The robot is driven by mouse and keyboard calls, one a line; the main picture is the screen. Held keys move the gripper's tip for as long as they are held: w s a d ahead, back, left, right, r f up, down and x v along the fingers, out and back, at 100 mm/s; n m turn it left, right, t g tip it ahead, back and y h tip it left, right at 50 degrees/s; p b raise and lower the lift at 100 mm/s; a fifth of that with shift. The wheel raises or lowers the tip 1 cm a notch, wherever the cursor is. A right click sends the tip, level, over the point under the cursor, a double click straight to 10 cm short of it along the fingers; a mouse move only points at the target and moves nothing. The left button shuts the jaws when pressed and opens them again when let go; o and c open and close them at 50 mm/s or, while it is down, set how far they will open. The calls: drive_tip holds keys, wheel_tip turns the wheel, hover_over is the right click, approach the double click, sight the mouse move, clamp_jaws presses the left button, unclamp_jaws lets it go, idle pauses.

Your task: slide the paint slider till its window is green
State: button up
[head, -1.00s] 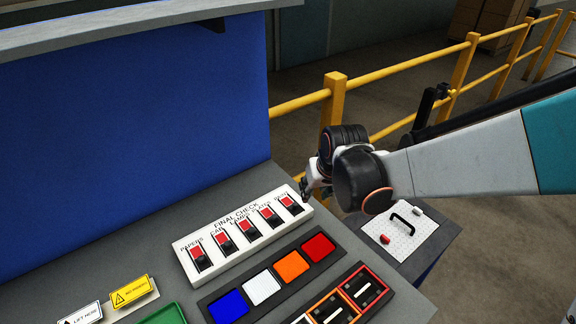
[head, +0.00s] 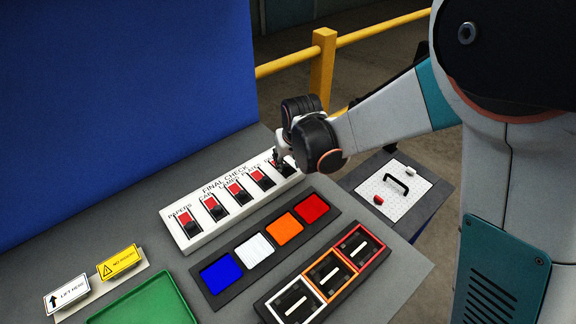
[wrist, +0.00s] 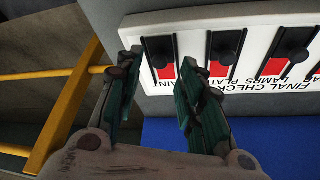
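The white final check panel (head: 238,212) carries a row of sliders with black knobs and red windows. The paint slider is at its far right end in the head view, mostly hidden by my gripper (head: 281,160). In the wrist view the paint slider's black knob (wrist: 159,47) shows at the left end of the row, with its window (wrist: 167,74) red. My gripper (wrist: 160,65) is open there, its two fingers on either side of the paint slider in the picture. I cannot tell whether they touch the knob.
The plates slider (wrist: 218,45) sits close beside my right finger in the wrist view. A tray of colour tiles (head: 243,236) and a block of framed switches (head: 303,302) lie in front of the panel. A yellow railing (head: 322,65) stands behind; a pegboard plate (head: 400,193) is at right.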

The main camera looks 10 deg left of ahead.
drive_tip(key=shift+b+x, duration=0.4)
drive_tip(key=shift+x, duration=0.75)
clamp_jaws()
drive_tip(key=shift+w+a+r, duration=0.1)
drive_tip(key=shift+w+a, duration=1.5)
drive_tip(key=shift+a, duration=0.1)
unclamp_jaws()
drive_tip(key=shift+a, duration=0.1)
